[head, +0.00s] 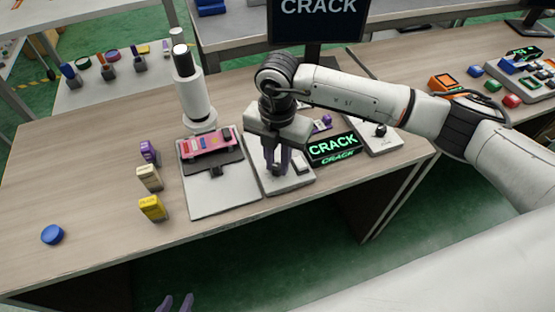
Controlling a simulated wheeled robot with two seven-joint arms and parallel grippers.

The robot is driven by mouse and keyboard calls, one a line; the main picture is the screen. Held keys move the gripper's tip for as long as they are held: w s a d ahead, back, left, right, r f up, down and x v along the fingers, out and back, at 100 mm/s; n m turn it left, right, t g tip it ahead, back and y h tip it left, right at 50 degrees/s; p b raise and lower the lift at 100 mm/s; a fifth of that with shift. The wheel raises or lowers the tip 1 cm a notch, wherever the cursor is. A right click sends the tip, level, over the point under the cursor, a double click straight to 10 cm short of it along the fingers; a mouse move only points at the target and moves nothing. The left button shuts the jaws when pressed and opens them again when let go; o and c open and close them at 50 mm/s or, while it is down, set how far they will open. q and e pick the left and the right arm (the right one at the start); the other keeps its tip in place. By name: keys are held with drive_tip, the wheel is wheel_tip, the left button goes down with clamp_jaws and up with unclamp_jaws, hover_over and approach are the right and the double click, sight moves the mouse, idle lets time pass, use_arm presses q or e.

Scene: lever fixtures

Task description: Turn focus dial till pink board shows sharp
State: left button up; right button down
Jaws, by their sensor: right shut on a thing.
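The pink board (207,143) lies on the black stage of a grey plate (222,194), under a white upright scope (192,92). My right gripper (277,168) points down over the grey fixture (292,184) to the right of that plate. It is shut on what seems to be the focus dial, which its fingers hide. The dark screen (318,20) at the top reads CRACK in pale letters, cut off by the frame edge. My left gripper (175,303) shows only its fingertips at the bottom edge, apart and empty, away from the table.
A green-lit CRACK sign (332,147) stands right of my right gripper. Purple (149,152), beige (149,178) and yellow (152,208) blocks stand left of the plate. A blue disc (52,234) lies far left. Another fixture (374,140) sits under my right arm. The table's left part is mostly clear.

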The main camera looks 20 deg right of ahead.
sight(277, 166)
drive_tip(key=shift+w+r, duration=0.1)
drive_tip(key=c, duration=1.6)
unclamp_jaws()
wheel_tip(277, 166, up, 10)
drive_tip(key=shift+r+b, duration=0.15)
drive_tip(key=shift+b, duration=0.2)
